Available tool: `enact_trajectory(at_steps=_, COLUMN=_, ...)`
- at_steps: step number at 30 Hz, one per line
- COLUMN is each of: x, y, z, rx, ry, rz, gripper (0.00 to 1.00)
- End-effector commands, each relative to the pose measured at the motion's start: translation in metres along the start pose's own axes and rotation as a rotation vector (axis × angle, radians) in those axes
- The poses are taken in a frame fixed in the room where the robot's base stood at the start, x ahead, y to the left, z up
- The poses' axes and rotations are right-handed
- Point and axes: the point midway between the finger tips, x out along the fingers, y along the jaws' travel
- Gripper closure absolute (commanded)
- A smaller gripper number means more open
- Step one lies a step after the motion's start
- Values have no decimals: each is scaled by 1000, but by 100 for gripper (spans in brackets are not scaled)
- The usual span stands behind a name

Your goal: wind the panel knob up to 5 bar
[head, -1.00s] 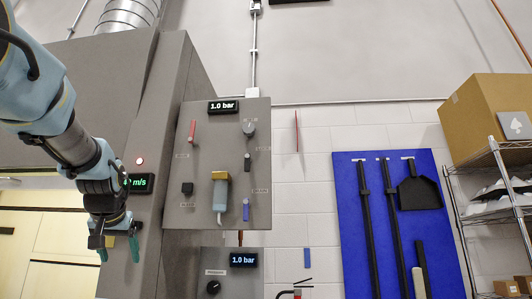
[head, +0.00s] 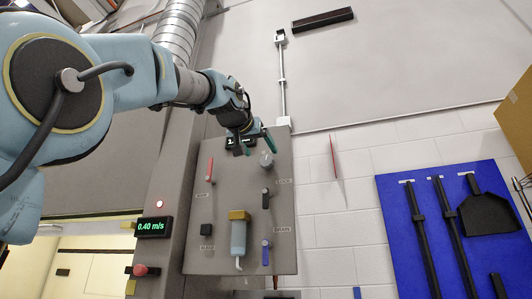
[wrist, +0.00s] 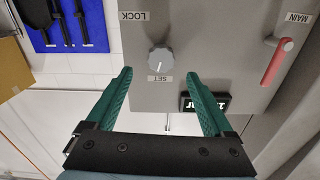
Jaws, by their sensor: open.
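The grey panel (head: 205,255) carries a round grey knob (head: 266,159) near its upper right corner. In the wrist view the knob (wrist: 160,60) has a pale pointer mark and a SET label, seen upside down. My gripper (head: 257,145) is at the panel's top edge, just above the knob in the head view. In the wrist view my open teal fingers (wrist: 159,76) point towards the panel, with the knob between their tip lines and apparently untouched. The panel's pressure display (wrist: 205,104) is partly hidden by a finger, so its full reading cannot be read.
The panel also has a red MAIN lever (head: 210,170), a dark lever (head: 265,198), a blue DRAIN lever (head: 265,252) and a blue-grey filter bowl (head: 238,240). A 0.40 m/s display (head: 154,227) is at left. A blue tool board (head: 400,240) hangs at right.

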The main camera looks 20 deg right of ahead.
Motion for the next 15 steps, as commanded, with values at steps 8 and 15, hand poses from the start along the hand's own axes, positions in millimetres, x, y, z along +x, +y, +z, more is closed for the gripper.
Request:
enact_trajectory(at_steps=8, x=44, y=-1, z=-3, rx=-1, ry=-2, rz=-1, gripper=14)
enact_trajectory(at_steps=15, x=56, y=0, z=0, rx=0, ry=0, rz=-1, gripper=14)
